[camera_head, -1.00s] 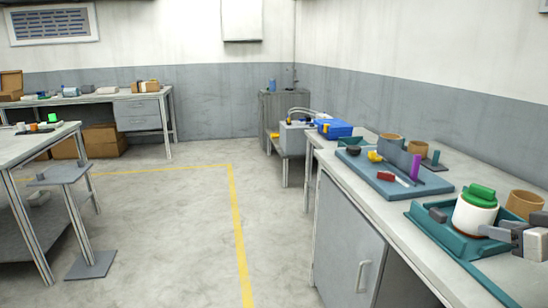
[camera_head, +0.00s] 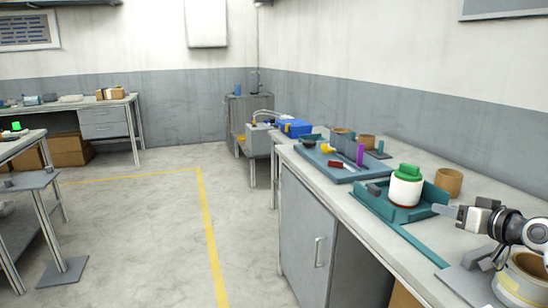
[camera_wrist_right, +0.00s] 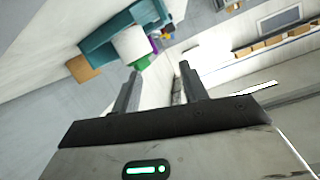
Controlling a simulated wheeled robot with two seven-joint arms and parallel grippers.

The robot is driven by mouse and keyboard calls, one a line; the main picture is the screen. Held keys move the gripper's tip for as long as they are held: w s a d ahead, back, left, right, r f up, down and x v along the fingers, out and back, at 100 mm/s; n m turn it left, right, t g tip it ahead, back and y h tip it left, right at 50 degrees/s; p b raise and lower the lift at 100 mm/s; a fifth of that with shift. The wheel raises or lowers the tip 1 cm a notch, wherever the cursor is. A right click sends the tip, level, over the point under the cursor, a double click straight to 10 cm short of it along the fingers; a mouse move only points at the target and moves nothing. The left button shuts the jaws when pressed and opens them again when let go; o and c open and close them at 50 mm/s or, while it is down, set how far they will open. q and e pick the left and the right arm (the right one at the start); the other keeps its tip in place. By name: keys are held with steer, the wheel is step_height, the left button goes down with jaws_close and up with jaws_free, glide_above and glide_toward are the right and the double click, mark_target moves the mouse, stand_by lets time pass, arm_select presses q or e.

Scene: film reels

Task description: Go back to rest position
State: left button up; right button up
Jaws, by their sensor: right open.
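My right gripper (camera_head: 445,211) reaches in from the right over the workbench (camera_head: 330,206), to the right of a white jar with a green lid (camera_head: 405,188). The jar stands upright in a teal tray (camera_head: 372,205). In the right wrist view my right gripper (camera_wrist_right: 160,88) has its two fingers apart with nothing between them. The white jar (camera_wrist_right: 132,43) shows there beyond the fingers, apart from them. My left gripper is not in view.
A tan cup (camera_head: 448,182) stands right of the jar. A blue-grey board (camera_head: 325,165) with small parts lies farther back, near a blue box (camera_head: 296,127). A grey stand (camera_head: 45,225) is at left. The floor with a yellow line (camera_head: 207,235) is clear.

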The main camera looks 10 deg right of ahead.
steer(key=w+a+r+m+t+y, duration=0.1)
steer(key=w+a+r, duration=0.2)
steer(key=w+a, duration=0.3)
steer(key=w+a+r+y, duration=0.2)
steer(key=w+a+r, duration=0.1)
steer(key=w, duration=0.4)
steer(key=w+a+r+m+t+y, duration=0.1)
steer(key=w+a+r, duration=0.2)
steer(key=w+a, duration=0.3)
steer(key=d+n+g+h, duration=0.1)
steer(key=d+n+h, duration=0.2)
steer(key=d+h, duration=0.95)
steer(key=s+a+f+n+g+y, duration=0.15)
steer(key=s+a+f+y, duration=0.25)
steer(key=s+a+f, duration=0.55)
steer(key=s+a+f+n+g+y, duration=0.1)
steer(key=s+a+f+n+y, duration=0.25)
steer(key=a+f, duration=1.1)
steer(key=s+a+f+g+y, duration=0.1)
steer(key=s+a+f, duration=0.2)
steer(key=s, duration=0.6)
steer(key=s+a+f+m+y, duration=0.1)
steer(key=s+a+f, duration=0.2)
steer(key=s, duration=0.6)
steer(key=s+a+f+g+y, duration=0.1)
steer(key=s+a+f, duration=0.2)
steer(key=s+a, duration=0.4)
steer(key=shift+s+f+g+y, duration=0.35)
steer(key=shift+s+f+y, duration=0.05)
steer(key=shift+s, duration=0.55)
